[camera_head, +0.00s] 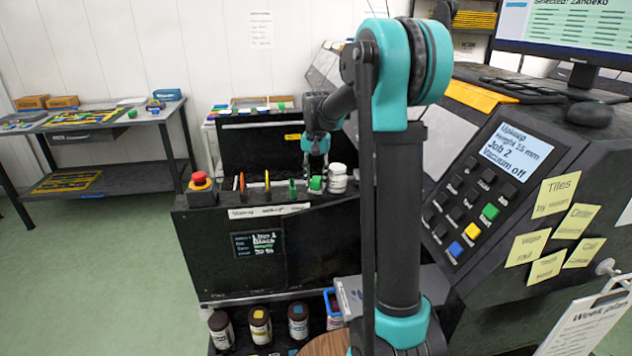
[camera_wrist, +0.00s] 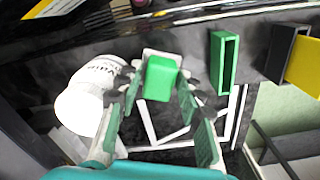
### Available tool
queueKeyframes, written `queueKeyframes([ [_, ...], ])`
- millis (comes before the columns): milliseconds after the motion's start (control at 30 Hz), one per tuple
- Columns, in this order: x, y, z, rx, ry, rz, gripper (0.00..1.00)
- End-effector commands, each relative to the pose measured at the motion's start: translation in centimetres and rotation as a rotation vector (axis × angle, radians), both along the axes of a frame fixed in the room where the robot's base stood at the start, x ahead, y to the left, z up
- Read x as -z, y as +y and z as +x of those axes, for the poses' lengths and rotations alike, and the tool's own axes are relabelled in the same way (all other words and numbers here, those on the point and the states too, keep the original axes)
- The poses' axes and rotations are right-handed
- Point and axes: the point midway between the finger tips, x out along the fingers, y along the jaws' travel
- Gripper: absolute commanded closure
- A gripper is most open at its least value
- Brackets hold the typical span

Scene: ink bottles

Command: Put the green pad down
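The green pad (camera_wrist: 160,78) is a small green block with a white part behind it, between my fingertips in the wrist view. It also shows in the head view (camera_head: 316,184), low over or on the top of the black cabinet; I cannot tell whether it touches that surface. My gripper (camera_head: 315,165) points down, with a finger on each side of the pad, and looks shut on it (camera_wrist: 161,76). A green hollow holder (camera_wrist: 223,64) stands to the right of the pad in the wrist view; its opening looks empty.
A white bottle (camera_head: 338,180) stands close beside the pad and my left-hand finger in the wrist view. A black holder (camera_wrist: 284,55) with a yellow piece stands further right. A red stop button (camera_head: 199,180) sits at the cabinet's left end. A keypad console (camera_head: 490,180) stands right.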

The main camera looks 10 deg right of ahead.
Motion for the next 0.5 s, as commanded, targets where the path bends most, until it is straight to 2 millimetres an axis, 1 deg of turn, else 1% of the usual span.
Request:
queueKeyframes([
  [167, -3.2, 0.0, 0.0, 0.0, 0.0, 0.0, 0.63],
  [300, -6.2, 0.0, -0.1, 0.0, 0.0, 0.0, 0.63],
  [400, -8.1, 0.0, 0.0, 0.0, 0.0, 0.0, 0.63],
  [500, -9.6, 0.0, 0.0, 0.0, 0.0, 0.0, 0.63],
])
